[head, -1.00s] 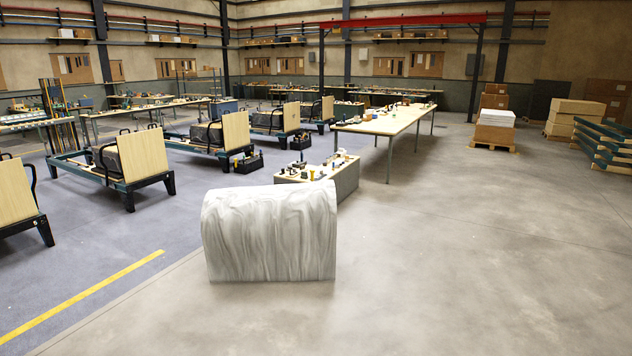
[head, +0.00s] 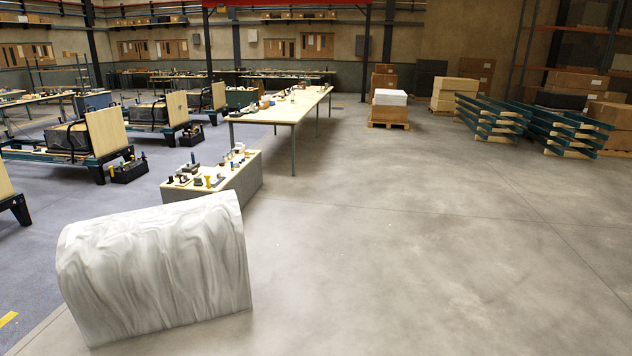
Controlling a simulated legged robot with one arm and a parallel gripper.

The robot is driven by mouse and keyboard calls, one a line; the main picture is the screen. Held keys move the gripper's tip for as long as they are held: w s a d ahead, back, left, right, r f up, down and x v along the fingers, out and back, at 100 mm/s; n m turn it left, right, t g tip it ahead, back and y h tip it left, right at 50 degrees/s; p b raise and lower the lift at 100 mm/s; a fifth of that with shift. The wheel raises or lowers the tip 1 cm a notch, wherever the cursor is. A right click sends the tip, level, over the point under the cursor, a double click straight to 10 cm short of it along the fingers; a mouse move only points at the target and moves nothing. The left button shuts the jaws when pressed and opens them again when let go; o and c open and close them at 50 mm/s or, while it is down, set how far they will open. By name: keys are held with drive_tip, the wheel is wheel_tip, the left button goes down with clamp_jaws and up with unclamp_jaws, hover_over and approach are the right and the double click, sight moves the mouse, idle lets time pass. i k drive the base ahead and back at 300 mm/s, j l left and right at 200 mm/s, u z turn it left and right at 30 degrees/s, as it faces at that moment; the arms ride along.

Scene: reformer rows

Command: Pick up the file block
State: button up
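I cannot pick out the file block. Several small tools and blocks lie on a low wooden-topped bench (head: 247,177) left of centre, and more lie on the long table (head: 300,105) behind it. They are too small to tell apart. My gripper is not in view.
A large white marbled block with a rounded top (head: 160,265) stands close in front at lower left, partly hiding the low bench. Reformer frames (head: 75,140) stand in a row at left. Pallets with boxes (head: 390,112) and teal frame stacks (head: 492,118) are at back right. The right floor is open.

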sight(198, 180)
drive_tip(key=i+l, duration=0.1)
drive_tip(key=i, duration=0.8)
drive_tip(key=i+l, duration=0.1)
drive_tip(key=i, duration=0.8)
drive_tip(key=i+j+u, duration=0.1)
drive_tip(key=i+u, duration=0.15)
drive_tip(key=i, duration=0.7)
drive_tip(key=i+u, duration=0.3)
drive_tip(key=i, duration=0.6)
drive_tip(key=i+l+z, duration=0.1)
drive_tip(key=i, duration=1.8)
drive_tip(key=i+u, duration=0.15)
drive_tip(key=i, duration=0.5)
drive_tip(key=i+u, duration=0.2)
drive_tip(key=i, duration=0.45)
drive_tip(key=i+l+u, duration=0.15)
drive_tip(key=i, duration=0.5)
drive_tip(key=i+j+u, duration=0.2)
drive_tip(key=i+u, duration=0.7)
drive_tip(key=i, duration=0.15)
drive_tip(key=i+l+u, duration=0.2)
drive_tip(key=i+u, duration=0.25)
drive_tip(key=i, duration=0.4)
